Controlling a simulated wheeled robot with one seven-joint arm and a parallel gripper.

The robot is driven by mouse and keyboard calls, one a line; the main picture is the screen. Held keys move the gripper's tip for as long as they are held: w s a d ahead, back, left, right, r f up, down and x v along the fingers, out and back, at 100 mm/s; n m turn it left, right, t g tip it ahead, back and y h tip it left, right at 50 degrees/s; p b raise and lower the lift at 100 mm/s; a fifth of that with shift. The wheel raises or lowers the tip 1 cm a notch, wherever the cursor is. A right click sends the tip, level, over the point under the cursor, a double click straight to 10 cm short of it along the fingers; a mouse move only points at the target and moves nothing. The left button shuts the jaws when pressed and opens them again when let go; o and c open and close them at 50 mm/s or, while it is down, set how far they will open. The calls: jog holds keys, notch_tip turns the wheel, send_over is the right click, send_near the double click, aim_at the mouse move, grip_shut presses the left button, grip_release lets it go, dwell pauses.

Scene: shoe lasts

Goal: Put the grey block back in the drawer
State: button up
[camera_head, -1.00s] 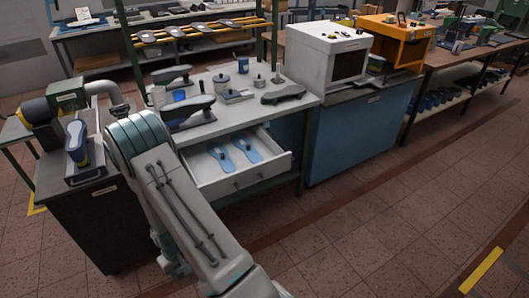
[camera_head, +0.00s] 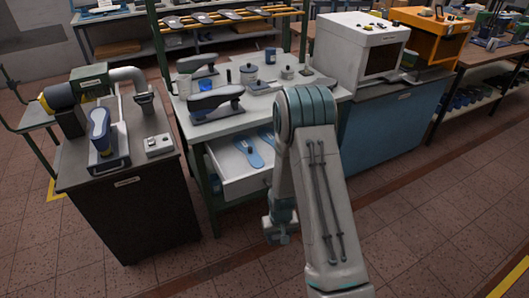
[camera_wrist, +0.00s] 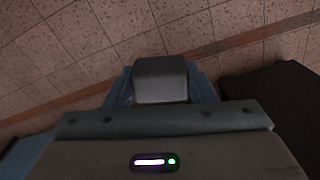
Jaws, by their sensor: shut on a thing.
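In the wrist view the grey block (camera_wrist: 161,80) sits between the two blue fingers of my gripper (camera_wrist: 161,92), which is shut on it, with tiled floor beyond. In the head view my gripper (camera_head: 281,232) hangs low in front of the workbench, below and right of the drawer front; the block cannot be made out there. The drawer (camera_head: 233,188) is pulled out under the bench top. Blue sole-shaped pieces (camera_head: 249,152) lie in it, and my arm hides its right part.
The bench top (camera_head: 232,124) holds shoe lasts on stands (camera_head: 216,103), jars and a blue cup. A dark cabinet (camera_head: 135,210) with a machine stands at left. A blue cabinet (camera_head: 385,130) with a white box-shaped machine (camera_head: 358,45) stands at right. The floor in front is clear.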

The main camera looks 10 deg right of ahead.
jog(key=w+f+b, duration=0.2)
jog(key=f+b, duration=0.1)
jog(key=b, duration=0.5)
jog(key=shift+w, duration=0.1)
jog(key=b, duration=0.4)
jog(key=shift+w, duration=0.3)
jog(key=shift+w+f+b, duration=0.1)
jog(key=shift+f+b, duration=0.05)
jog(key=shift+b, duration=1.05)
